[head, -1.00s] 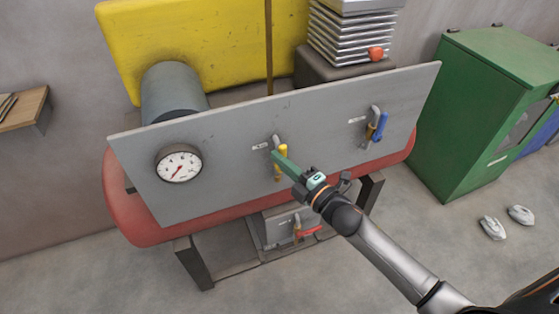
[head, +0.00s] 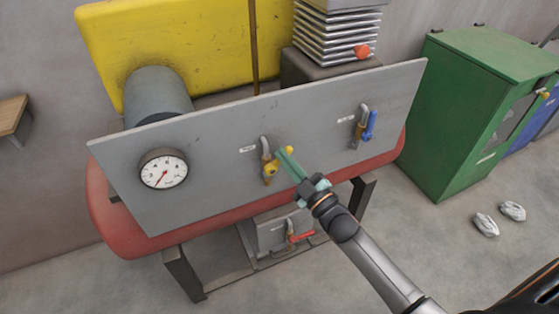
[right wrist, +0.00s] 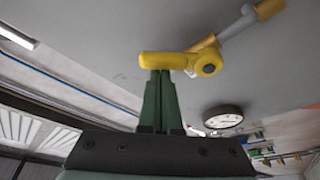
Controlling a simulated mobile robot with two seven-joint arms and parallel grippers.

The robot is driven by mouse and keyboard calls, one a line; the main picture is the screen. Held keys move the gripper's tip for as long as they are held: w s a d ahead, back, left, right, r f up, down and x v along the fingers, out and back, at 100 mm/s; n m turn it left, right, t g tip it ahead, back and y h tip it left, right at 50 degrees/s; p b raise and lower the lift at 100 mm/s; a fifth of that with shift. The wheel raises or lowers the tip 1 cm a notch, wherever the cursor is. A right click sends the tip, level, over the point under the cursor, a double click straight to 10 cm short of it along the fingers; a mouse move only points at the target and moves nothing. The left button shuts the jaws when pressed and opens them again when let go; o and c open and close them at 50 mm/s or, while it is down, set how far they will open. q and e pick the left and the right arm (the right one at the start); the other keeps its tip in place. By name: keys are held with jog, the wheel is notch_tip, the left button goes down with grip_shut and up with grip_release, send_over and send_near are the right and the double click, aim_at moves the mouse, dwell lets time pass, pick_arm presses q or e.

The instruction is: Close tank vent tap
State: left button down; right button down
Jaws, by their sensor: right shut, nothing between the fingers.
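A tap with a yellow handle (head: 285,153) sits on a short bent pipe in the middle of the grey panel (head: 215,165). Its small label is unreadable, so I cannot tell whether it is the tank vent tap. The handle points sideways, up and right from its pivot, across the pipe. In the right wrist view the yellow handle (right wrist: 168,61) lies across my fingertips. My right gripper (head: 283,154) is shut and empty, its green fingertips at the handle's free end, touching or nearly so. My left gripper is out of view.
A green cabinet (head: 455,115) stands right.

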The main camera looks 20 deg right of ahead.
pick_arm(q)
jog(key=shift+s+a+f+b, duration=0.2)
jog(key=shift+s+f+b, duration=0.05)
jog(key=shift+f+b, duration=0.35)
pick_arm(e)
jog(key=f+m+h, duration=0.1)
jog(key=m, duration=0.2)
jog(key=d+f+m+t+h, duration=0.1)
jog(key=m+h, duration=0.1)
jog(key=m, duration=0.2)
jog(key=d+f+m+h, duration=0.1)
jog(key=m, duration=0.3)
jog(key=shift+d+t+h, duration=0.25)
jog(key=shift+t+h, duration=0.05)
jog(key=shift+t, duration=0.1)
jog(key=shift+f+m, duration=0.1)
jog(key=shift+m, duration=0.3)
